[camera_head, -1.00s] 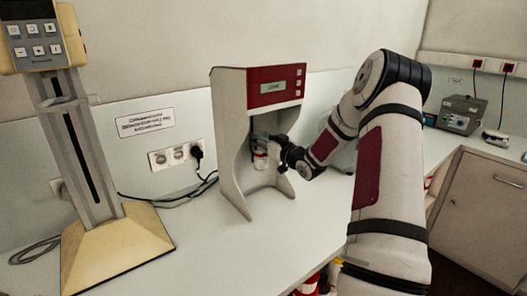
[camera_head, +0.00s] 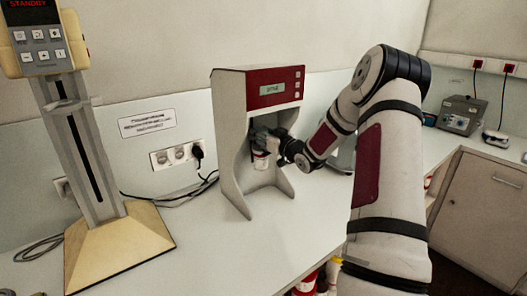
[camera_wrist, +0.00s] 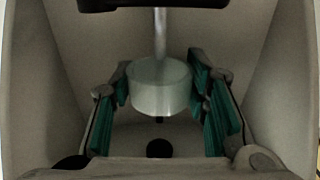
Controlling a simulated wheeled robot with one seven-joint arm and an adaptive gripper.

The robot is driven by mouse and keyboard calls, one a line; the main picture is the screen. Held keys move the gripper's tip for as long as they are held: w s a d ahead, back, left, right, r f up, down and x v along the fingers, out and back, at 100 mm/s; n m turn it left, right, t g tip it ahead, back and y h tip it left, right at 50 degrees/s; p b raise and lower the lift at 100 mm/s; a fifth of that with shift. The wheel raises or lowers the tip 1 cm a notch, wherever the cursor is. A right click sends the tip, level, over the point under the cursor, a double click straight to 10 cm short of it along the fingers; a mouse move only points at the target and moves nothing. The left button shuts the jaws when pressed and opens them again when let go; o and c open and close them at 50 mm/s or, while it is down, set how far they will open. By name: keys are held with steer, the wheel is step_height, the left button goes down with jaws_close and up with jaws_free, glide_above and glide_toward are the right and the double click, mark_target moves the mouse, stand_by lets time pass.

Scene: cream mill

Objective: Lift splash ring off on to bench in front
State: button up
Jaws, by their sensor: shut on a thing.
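The splash ring (camera_wrist: 160,92) is a pale, translucent ring seen in the wrist view, with a metal shaft (camera_wrist: 160,35) coming down to it from above. My gripper (camera_wrist: 162,98) has its green-padded fingers on either side of the ring and is shut on it. In the head view my gripper (camera_head: 268,143) reaches into the open front of the mill (camera_head: 235,140), which has a red panel. The ring is too small and covered to make out in the head view.
The mill's side walls stand close around my gripper. The bench (camera_head: 225,245) in front of the mill is clear. A tall device on a yellow base (camera_head: 115,245) stands at the left. A grey box (camera_head: 460,115) sits at the back right.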

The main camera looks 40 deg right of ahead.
steer(key=shift+r, duration=0.1)
stand_by(0.3)
steer(key=shift+s+p, duration=0.45)
steer(key=shift+s, duration=0.1)
steer(key=shift+s+a+p, duration=0.2)
steer(key=shift+s+p, duration=1.75)
steer(key=shift+s, duration=1)
